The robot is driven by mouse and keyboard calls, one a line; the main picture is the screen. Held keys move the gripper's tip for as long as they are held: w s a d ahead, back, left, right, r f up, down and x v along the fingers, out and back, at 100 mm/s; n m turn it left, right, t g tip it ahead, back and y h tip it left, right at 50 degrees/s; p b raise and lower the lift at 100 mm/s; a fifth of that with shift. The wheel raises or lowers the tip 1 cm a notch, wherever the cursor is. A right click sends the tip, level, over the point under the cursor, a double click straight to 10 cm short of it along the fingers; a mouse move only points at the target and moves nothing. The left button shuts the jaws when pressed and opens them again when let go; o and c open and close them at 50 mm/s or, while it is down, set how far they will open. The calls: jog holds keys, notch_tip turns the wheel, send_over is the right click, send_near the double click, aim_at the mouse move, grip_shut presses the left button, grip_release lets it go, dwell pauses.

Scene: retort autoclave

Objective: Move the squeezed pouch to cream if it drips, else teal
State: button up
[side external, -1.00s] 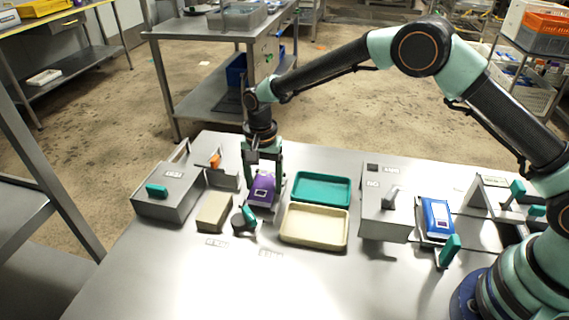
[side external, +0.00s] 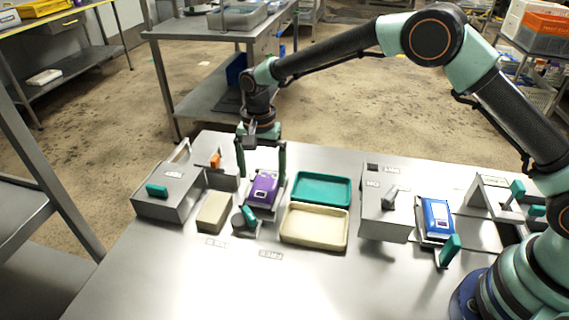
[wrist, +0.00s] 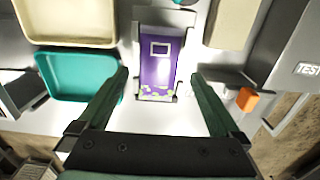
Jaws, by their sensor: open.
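The purple pouch (side external: 263,188) lies in a small metal press fixture with a teal lever (side external: 249,216) at its front. It also shows in the wrist view (wrist: 160,62), with a pale label and yellow-green marks near one end. I cannot make out any drip. My gripper (side external: 261,178) is open and empty above the pouch, its fingers spread wide to either side; the fingers also show in the wrist view (wrist: 160,80). The teal tray (side external: 322,204) and the cream tray (side external: 314,240) are right of the pouch, and both look empty.
A grey box with a teal handle (side external: 172,190) and a beige block (side external: 213,212) stand left of the pouch. An orange piece (side external: 215,160) is behind them. A blue pouch (side external: 437,218) sits in another fixture at the right, beside a grey box (side external: 385,215). The front of the table is clear.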

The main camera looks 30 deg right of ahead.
aim_at(262, 186)
notch_tip(262, 186, up, 8)
jog(key=s+d+r+n+t, duration=0.1)
jog(key=s+d+r+n, duration=0.15)
jog(key=d+r, duration=0.3)
jog(key=s+d+r+n+t, duration=0.1)
jog(key=s+d+r, duration=0.3)
jog(key=d+r, duration=0.15)
jog(key=s+d+n+t, duration=0.1)
jog(key=s+d+n, duration=0.1)
jog(key=s+d, duration=0.2)
jog(key=s+d+n+t, duration=0.2)
jog(key=s+d+n, duration=0.1)
jog(key=s, duration=0.7)
jog(key=shift+s+d+t, duration=0.3)
jog(key=shift+s+d, duration=0.05)
jog(key=shift+d, duration=0.45)
jog(key=shift+r+n, duration=0.1)
jog(key=shift+n, duration=0.25)
